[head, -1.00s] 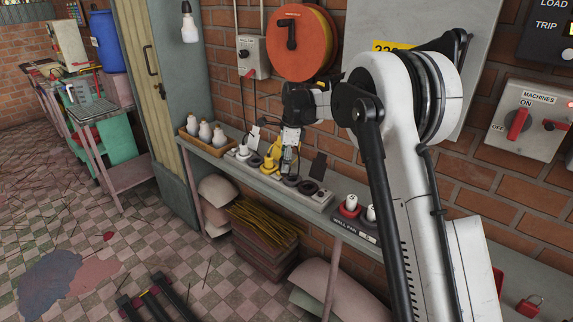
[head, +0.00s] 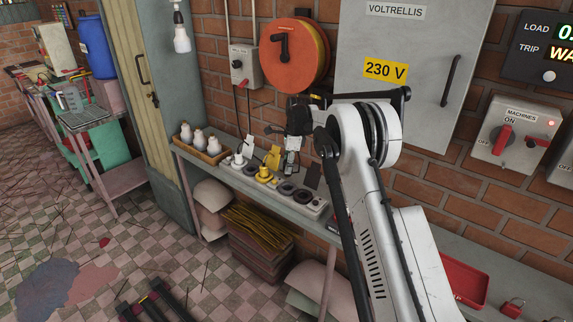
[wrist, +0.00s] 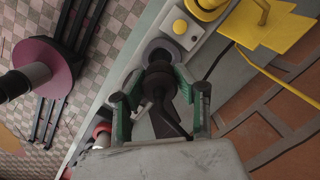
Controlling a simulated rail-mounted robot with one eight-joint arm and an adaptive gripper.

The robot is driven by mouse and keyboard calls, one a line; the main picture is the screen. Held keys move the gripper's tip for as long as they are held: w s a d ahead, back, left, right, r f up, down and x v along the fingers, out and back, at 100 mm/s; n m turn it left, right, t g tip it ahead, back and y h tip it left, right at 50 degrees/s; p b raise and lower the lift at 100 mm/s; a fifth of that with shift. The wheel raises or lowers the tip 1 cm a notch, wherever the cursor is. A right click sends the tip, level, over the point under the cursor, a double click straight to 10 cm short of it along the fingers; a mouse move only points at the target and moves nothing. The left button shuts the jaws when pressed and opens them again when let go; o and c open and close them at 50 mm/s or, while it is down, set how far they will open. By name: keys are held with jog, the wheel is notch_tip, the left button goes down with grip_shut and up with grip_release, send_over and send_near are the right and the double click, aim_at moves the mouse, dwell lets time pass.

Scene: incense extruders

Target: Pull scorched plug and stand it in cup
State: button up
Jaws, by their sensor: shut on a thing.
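My gripper (head: 290,160) is just above the white socket strip (head: 318,209) on the wall shelf. In the wrist view my gripper (wrist: 160,112) has its green fingers closed on either side of a dark plug (wrist: 158,82). The plug lies in front of a grey round socket (wrist: 163,46) of the strip; whether its pins are clear of the socket is hidden. A yellow plug (head: 263,175) with a yellow tag (head: 272,156) sits in the strip just left of my gripper. I cannot make out a cup for certain.
A wooden tray (head: 207,155) with several white bottle-like things stands left of the strip. A dark tag (head: 312,176) stands behind the strip. The brick wall, an orange reel (head: 290,55) and a grey cabinet (head: 395,110) are close behind. A red bin (head: 463,280) is at right.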

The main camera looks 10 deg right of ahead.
jog(key=shift+f+b, duration=0.5)
jog(key=shift+f, duration=1.8)
jog(key=shift+b, duration=0.65)
jog(key=shift+f+b, duration=1.15)
jog(key=shift+f, duration=0.3)
jog(key=o, duration=1.2)
jog(key=shift+r, duration=0.15)
